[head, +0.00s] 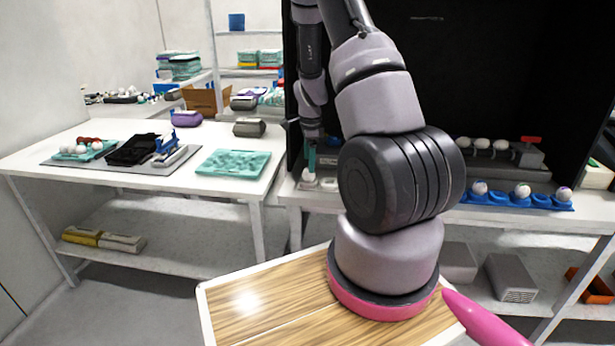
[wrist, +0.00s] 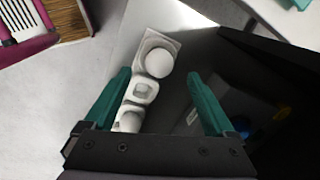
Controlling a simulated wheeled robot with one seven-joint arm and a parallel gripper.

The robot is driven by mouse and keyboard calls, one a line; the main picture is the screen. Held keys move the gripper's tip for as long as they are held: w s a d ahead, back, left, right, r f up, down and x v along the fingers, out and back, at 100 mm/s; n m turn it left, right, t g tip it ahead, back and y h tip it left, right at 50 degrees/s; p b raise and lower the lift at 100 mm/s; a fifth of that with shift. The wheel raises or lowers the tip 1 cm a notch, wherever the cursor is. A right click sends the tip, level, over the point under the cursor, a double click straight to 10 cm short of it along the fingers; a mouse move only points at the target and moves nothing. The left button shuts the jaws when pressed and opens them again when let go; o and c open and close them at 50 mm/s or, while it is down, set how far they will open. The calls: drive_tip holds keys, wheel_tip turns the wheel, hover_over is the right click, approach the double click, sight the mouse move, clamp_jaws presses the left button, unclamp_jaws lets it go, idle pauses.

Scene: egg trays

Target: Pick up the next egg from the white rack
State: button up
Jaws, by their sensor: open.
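The white rack (wrist: 144,90) shows in the wrist view as a short row of cups, left of centre between my fingers. A white egg (wrist: 158,62) sits in its far cup. The middle cup looks empty. The near cup is partly shaded, and I cannot tell whether it holds an egg. My gripper (wrist: 157,76) is open, with one green finger on each side of the rack and nothing held. In the head view my gripper (head: 311,157) points down just above the rack (head: 329,184), at the left end of the right-hand bench. My arm hides part of that area.
A blue tray (head: 505,200) with several eggs lies on the right-hand bench, before a grey rack of eggs (head: 492,158). A dark panel (head: 500,70) stands behind. On the left table are a teal tray (head: 233,163) and a black tray (head: 132,149).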

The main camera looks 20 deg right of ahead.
sight(309, 176)
drive_tip(key=f, duration=0.5)
drive_tip(key=shift+w+d+f, duration=0.1)
drive_tip(key=shift+w+d, duration=0.1)
drive_tip(key=shift+w, duration=0.05)
drive_tip(key=c, duration=0.8)
